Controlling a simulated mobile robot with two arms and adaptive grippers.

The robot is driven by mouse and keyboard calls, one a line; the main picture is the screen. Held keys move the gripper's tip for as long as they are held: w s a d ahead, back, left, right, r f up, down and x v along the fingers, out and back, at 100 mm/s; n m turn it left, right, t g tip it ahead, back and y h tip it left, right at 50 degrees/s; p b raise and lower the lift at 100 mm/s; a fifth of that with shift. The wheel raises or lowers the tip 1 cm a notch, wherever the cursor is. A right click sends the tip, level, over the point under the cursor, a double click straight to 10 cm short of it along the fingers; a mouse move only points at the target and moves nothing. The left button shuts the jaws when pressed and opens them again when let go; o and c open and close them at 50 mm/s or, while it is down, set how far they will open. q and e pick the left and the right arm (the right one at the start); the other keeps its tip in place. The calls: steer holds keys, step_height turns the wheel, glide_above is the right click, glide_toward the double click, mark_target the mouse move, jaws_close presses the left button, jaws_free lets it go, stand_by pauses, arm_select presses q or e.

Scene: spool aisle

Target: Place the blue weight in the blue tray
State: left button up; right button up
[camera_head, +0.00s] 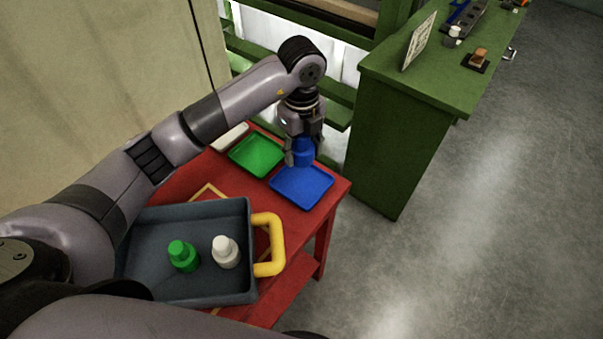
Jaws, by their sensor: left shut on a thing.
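The blue tray (302,188) lies on the red table (341,189) near its right corner. My left gripper (301,158) is shut on the blue weight (302,148) and points down over the back part of the blue tray. The fingers hide part of the weight. I cannot tell whether the weight touches the tray floor or hangs just above it. My right gripper is not in view.
A green tray (257,154) is left of the blue one, with a white tray (230,136) beyond it. A grey bin (150,223) with a yellow handle (273,245) holds a green weight (182,256) and a white weight (226,252). A green bench (410,125) stands right.

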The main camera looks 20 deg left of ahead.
mark_target(301, 183)
arm_select(q)
step_height(301, 183, down, 9)
steer(key=shift+r+p, duration=0.1)
steer(key=shift+p, duration=0.5)
steer(key=shift+f, duration=0.5)
steer(key=o, duration=1.3)
steer(key=shift+f, duration=0.15)
steer(key=shift+o, duration=0.2)
